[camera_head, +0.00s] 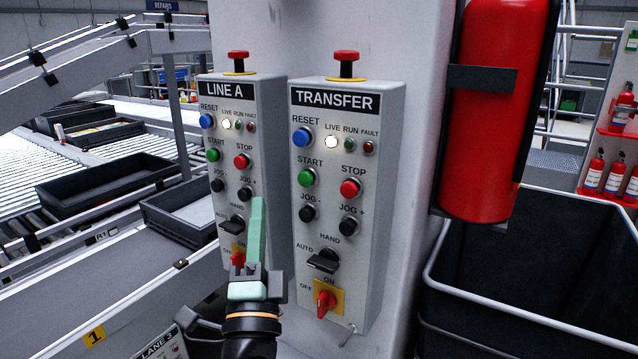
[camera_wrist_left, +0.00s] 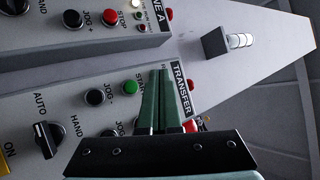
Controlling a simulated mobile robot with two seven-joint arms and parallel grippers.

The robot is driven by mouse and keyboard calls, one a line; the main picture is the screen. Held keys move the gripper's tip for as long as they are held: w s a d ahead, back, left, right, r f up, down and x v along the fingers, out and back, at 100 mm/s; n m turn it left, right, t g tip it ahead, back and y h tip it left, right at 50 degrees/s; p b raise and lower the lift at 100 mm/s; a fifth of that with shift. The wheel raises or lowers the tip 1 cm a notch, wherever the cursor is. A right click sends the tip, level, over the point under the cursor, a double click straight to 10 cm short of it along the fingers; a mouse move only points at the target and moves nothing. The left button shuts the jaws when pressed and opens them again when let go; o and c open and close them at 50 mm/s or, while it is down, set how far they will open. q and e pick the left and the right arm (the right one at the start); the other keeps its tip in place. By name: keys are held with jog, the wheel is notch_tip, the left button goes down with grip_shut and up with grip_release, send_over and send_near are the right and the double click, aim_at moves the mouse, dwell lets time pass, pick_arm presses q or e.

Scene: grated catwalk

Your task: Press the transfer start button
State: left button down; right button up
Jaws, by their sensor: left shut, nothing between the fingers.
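The TRANSFER box (camera_head: 375,190) is a grey panel on a pale column. Its green START button (camera_head: 307,178) is at the left, below the blue RESET button (camera_head: 302,137) and left of the red STOP button (camera_head: 350,188). The START button also shows in the left wrist view (camera_wrist_left: 130,87), just left of the fingertips. My left gripper (camera_head: 258,202) has green fingers pressed together, empty, pointing up. In the head view its tips appear between the LINE A and TRANSFER panels, lower left of START. In the wrist view (camera_wrist_left: 160,74) they overlap the TRANSFER panel; contact cannot be told.
The similar LINE A box (camera_head: 262,110) stands left, with its own green START button (camera_head: 213,155). Red mushroom buttons top both boxes. A red fire extinguisher (camera_head: 495,110) hangs right, above a dark bin (camera_head: 560,270). Conveyors with dark trays (camera_head: 110,180) lie left.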

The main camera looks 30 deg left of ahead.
pick_arm(q)
jog(key=shift+a, duration=0.1)
jog(key=shift+w, duration=0.1)
send_near(305, 179)
jog(key=w+a+r, duration=0.2)
jog(key=a+r, duration=0.2)
jog(key=shift+w+d+r, duration=0.15)
jog(key=shift+w+r, duration=0.1)
jog(key=shift+w, duration=0.3)
jog(key=shift+w+b, duration=0.15)
jog(key=shift+b, duration=0.15)
dwell(1.5)
jog(key=shift+w, duration=0.25)
